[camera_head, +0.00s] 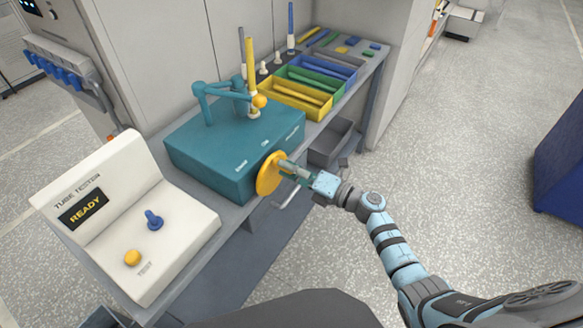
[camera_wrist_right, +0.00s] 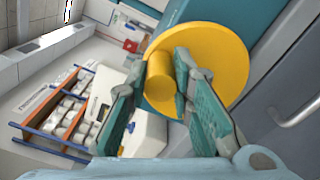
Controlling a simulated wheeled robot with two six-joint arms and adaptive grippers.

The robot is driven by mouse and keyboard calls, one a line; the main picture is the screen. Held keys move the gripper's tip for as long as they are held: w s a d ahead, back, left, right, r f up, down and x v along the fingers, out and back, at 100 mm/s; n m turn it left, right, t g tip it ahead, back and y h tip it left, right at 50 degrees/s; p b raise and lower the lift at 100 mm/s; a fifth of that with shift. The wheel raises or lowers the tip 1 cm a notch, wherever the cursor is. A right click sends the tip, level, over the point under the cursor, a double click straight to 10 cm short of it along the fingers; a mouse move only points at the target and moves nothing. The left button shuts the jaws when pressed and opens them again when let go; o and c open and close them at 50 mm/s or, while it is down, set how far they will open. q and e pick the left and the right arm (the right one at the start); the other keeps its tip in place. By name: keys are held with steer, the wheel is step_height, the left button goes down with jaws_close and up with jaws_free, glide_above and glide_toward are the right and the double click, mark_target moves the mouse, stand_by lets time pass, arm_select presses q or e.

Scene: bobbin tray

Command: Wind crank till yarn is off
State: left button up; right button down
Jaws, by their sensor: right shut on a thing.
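The teal winder box (camera_head: 235,150) stands on the bench, with a bent teal arm on top ending in a yellow ball (camera_head: 259,101). An upright yellow tube (camera_head: 250,65) stands just behind that ball. I cannot make out yarn on it. The crank is a yellow disc (camera_head: 267,174) on the box's front side, with a round yellow knob. In the right wrist view the disc (camera_wrist_right: 222,62) fills the upper middle and the knob (camera_wrist_right: 160,88) sits between my fingers. My right gripper (camera_head: 290,170) is shut on the knob. My left gripper is out of view.
A white tube tester (camera_head: 180,240) reading READY stands at the left. Yellow (camera_head: 288,108), green (camera_head: 303,91) and blue bins holding rods line the bench behind the winder. A grey bin (camera_head: 325,152) hangs below the bench edge.

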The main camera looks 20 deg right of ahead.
mark_target(282, 158)
steer(key=m, duration=0.2)
steer(key=shift+w+d+f+m, duration=0.1)
steer(key=shift+w+d+m, duration=0.3)
steer(key=m, duration=0.2)
steer(key=w+d+f+m, duration=0.1)
steer(key=m, duration=0.3)
steer(key=shift+w+d+f, duration=0.2)
steer(key=shift+d+f, duration=0.15)
steer(key=shift+w+d+f+m+b, duration=0.15)
steer(key=shift+f+m, duration=0.1)
steer(key=shift+m, duration=0.5)
steer(key=shift+w+d+f+m+b, duration=0.1)
steer(key=shift+f+m, duration=0.2)
steer(key=shift+m, duration=0.5)
steer(key=shift+w+d+f+m+b, duration=0.15)
steer(key=shift+f+m, duration=0.1)
steer(key=shift+m, duration=0.5)
steer(key=shift+s+a, duration=0.1)
steer(key=c, duration=1.5)
jaws_free()
steer(key=shift+o, duration=0.4)
steer(key=shift+a+f, duration=0.1)
steer(key=shift+a, duration=0.05)
